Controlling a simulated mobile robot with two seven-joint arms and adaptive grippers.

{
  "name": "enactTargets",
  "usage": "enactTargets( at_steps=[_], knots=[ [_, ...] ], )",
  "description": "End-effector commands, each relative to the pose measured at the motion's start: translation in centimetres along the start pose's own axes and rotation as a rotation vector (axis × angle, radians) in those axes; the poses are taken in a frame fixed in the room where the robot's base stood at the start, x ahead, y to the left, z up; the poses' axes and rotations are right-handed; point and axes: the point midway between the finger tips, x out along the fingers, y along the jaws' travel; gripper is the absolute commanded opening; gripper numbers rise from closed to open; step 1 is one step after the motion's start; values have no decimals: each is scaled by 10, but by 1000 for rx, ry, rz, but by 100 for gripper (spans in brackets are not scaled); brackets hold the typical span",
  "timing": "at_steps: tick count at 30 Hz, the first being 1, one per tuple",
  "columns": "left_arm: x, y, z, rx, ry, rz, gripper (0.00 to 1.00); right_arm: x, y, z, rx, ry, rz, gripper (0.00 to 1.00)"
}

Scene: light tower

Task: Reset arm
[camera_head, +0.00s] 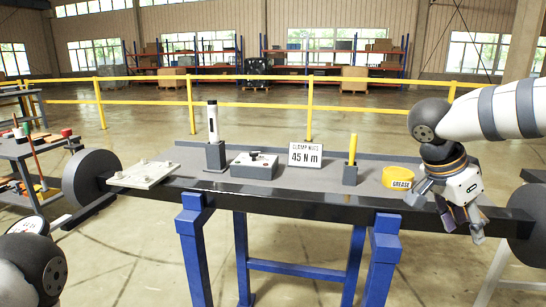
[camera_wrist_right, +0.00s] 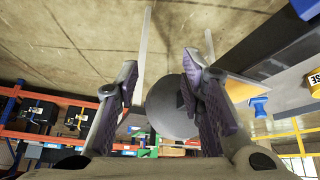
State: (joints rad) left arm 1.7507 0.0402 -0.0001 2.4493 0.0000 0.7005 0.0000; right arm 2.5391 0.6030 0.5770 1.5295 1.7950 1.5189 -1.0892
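My right gripper (camera_head: 462,222) hangs, fingers downward, at the right end of the bench, beside the yellow grease tin (camera_head: 398,177). In the right wrist view my right gripper (camera_wrist_right: 160,65) shows its two purple-padded fingers spread apart. Nothing is held between them; a dark grey round part (camera_wrist_right: 172,107) shows behind the gap. My left arm's joint shows at the lower left of the head view, but its gripper is out of view.
The bench (camera_head: 320,209) carries a flat plate (camera_head: 144,174), a grey box (camera_head: 254,166), a "45 N m" sign (camera_head: 305,155) and two upright tools in holders. A tool cart (camera_head: 25,150) stands left. A yellow railing (camera_head: 330,107) runs behind.

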Motion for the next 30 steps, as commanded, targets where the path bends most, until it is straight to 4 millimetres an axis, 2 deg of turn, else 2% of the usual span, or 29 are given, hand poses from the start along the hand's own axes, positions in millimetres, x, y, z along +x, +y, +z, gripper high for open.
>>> enactTargets(
  at_steps=[1,2,3,5,6,8,9,11,12,14,15,17,18,21,22,25,27,30],
  knots=[
    [1,0,0,0,-3,0,40,36,-6,17,-80,144,-20,36],
    [1,0,0,0,-3,0,40,55,-12,27,-136,227,-59,36],
    [1,0,1,0,-3,0,40,80,-18,46,-228,313,-125,36],
    [1,0,1,0,-4,0,40,112,-21,83,-386,378,-232,36],
    [1,0,1,0,-5,0,40,130,-17,111,-492,382,-296,36],
    [1,0,2,0,-5,0,40,155,-2,154,-644,347,-376,36],
    [1,0,2,0,-5,0,40,169,14,182,-739,303,-415,36],
    [1,0,1,0,-5,0,40,187,43,221,-872,218,-455,36],
    [1,0,1,0,-4,0,40,198,67,245,-953,151,-471,36],
    [1,0,1,0,-4,0,40,209,108,277,-1067,40,-479,36],
    [1,0,1,0,-4,0,40,215,138,295,-1135,-39,-474,36],
    [1,0,1,0,-4,0,40,220,183,316,-1228,-158,-456,36],
    [1,0,1,0,-4,0,40,220,212,327,-1280,-234,-437,36],
    [1,0,1,0,-4,0,40,217,274,342,-1377,-392,-384,36],
    [1,0,1,0,-4,0,40,216,288,344,-1397,-429,-370,36],
    [1,0,1,0,-4,0,40,210,319,347,-1441,-511,-334,36],
    [1,0,1,0,-4,0,40,209,328,348,-1452,-536,-323,36],
    [1,0,1,0,-4,0,40,208,329,348,-1453,-541,-322,36]
  ],
)
